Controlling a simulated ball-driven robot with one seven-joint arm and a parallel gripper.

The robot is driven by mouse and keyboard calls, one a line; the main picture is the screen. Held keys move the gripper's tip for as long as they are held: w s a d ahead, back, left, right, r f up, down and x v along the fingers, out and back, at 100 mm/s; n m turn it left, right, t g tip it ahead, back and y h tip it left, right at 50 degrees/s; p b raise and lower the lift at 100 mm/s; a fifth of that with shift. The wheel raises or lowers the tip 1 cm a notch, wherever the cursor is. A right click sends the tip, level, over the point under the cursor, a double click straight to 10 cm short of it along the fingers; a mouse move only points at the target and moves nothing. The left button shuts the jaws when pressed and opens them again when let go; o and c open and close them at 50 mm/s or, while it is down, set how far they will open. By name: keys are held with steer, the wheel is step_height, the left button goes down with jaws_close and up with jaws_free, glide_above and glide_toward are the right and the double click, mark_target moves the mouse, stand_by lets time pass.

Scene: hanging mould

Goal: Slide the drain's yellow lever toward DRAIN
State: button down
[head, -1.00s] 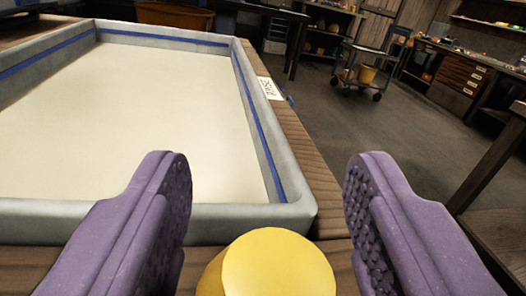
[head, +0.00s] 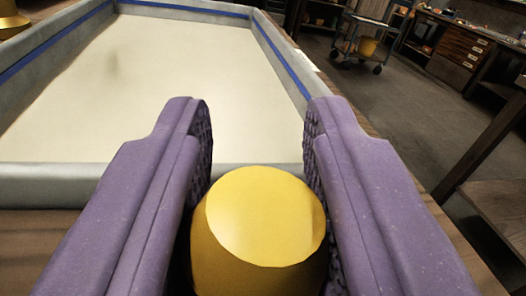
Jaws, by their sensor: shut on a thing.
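The yellow lever (head: 258,235) shows as a rounded knob with a flat top at the bottom middle of the head view. My gripper (head: 258,130) has purple ridged fingers, one on each side of the knob. It is shut on the knob, whose lower part is out of the picture. No DRAIN marking is readable in the view.
A grey-walled tray (head: 75,188) with a blue line inside and a pale floor lies just beyond the gripper. A yellow object (head: 10,22) is at the top left. A cart (head: 362,35) stands on the open floor at the right, with a drawer bench (head: 458,58) beyond.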

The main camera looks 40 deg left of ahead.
steer(key=shift+s+a+f, duration=0.1)
steer(key=shift+s+a, duration=0.05)
steer(key=c, duration=0.8)
jaws_free()
steer(key=shift+s, duration=0.15)
steer(key=shift+s+d, duration=0.25)
steer(key=shift+d, duration=0.15)
steer(key=p+v, duration=0.1)
steer(key=v, duration=0.5)
steer(key=shift+s+d+p, duration=0.25)
steer(key=shift+s+p, duration=0.05)
steer(key=shift+s, duration=0.05)
